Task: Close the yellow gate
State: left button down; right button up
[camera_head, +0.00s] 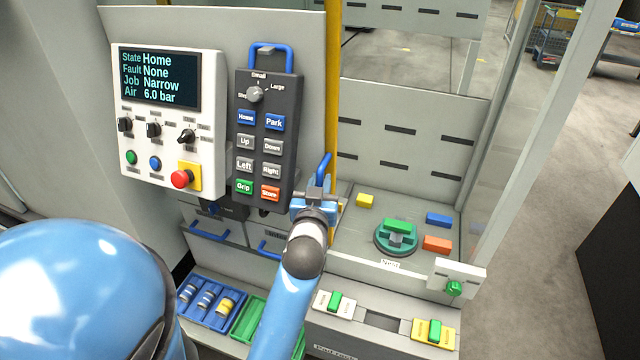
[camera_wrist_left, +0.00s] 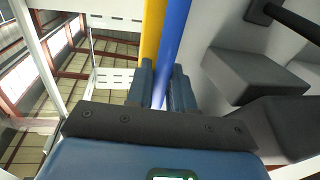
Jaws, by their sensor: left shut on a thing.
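The yellow gate shows as a tall narrow yellow upright (camera_head: 333,90) beside the control panels, in front of the loader's work area. Its blue handle (camera_head: 323,168) stands upright near its lower part. My left gripper (camera_head: 318,197) is shut on the blue handle, with my blue arm reaching up from below. In the left wrist view the blue handle (camera_wrist_left: 174,45) runs between the fingers of my left gripper (camera_wrist_left: 163,85), and the yellow upright (camera_wrist_left: 153,35) is right beside it. The gripper hides the handle's lower part. My right gripper is out of view.
A white panel with a screen (camera_head: 160,80) and a dark button pendant (camera_head: 265,140) are left of the gate. To the right, a deck (camera_head: 360,235) holds a green round fixture (camera_head: 395,238) and several coloured blocks.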

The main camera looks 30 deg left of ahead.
pick_arm(q)
jog(key=w+d+b, duration=0.3)
jog(key=d+b, duration=0.2)
jog(key=d, duration=0.7)
jog(key=w+d+b, duration=0.2)
jog(key=d+b, duration=0.4)
jog(key=d, duration=0.6)
jog(key=w+d+b, duration=0.3)
jog(key=d+b, duration=0.2)
jog(key=d, duration=0.7)
jog(key=shift+w+d, duration=0.15)
jog(key=shift+w, duration=0.15)
jog(key=shift+r, duration=0.1)
jog(key=c, duration=1.3)
grip_release()
jog(key=shift+o, duration=0.7)
jog(key=shift+w+d, duration=0.15)
jog(key=shift+d, duration=0.1)
jog(key=shift+a, duration=0.1)
